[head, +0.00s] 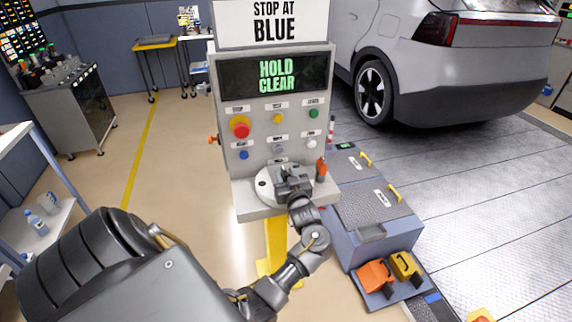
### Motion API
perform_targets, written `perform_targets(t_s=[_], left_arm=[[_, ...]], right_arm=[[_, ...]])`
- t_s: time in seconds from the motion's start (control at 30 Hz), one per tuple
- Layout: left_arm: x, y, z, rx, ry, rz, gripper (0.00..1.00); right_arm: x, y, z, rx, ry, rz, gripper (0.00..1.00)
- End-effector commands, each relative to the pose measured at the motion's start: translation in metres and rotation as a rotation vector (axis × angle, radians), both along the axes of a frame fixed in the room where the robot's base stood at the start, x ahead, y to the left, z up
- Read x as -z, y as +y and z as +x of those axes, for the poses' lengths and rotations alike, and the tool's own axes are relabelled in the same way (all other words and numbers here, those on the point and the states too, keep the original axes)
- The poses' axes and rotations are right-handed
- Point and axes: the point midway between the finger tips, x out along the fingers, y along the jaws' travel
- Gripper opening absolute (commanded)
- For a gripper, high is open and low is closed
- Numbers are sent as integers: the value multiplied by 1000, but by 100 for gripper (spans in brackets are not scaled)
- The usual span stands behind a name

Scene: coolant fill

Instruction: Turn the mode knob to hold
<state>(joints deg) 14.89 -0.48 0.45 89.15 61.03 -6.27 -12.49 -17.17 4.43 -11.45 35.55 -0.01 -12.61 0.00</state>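The grey control console (222,120) stands in the middle of the head view. Its screen (278,75) reads "HOLD CLEAR" in green. A small grey knob (278,149) sits low in the middle of the panel; its label and pointer are too small to read. A pale round disc (262,191) lies on the console's ledge. My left gripper (290,172) is over this disc, just below the grey knob, and hides part of the disc. Whether its fingers are open or shut on something is not clear. My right gripper is not in view.
The panel also has a red button (240,129) and smaller yellow, green, blue and white buttons. A red-orange handle (321,167) stands at the ledge's right. A grey pedal unit (375,210) is right of the console. A silver car (440,60) is behind.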

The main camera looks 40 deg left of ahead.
Motion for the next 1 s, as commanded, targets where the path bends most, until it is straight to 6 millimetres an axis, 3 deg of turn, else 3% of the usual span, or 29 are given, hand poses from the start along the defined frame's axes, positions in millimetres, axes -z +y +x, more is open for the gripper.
perform_targets(t_s=[0.23, 0.7, 1.0], left_arm=[[2, -7, -3, 2, 1, -2, 35], [2, -63, -35, 0, 0, -1, 35], [0, -66, -37, 0, 0, -1, 35]], right_arm=[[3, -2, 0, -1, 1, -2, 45], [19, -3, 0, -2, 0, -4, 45], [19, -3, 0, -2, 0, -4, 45]])
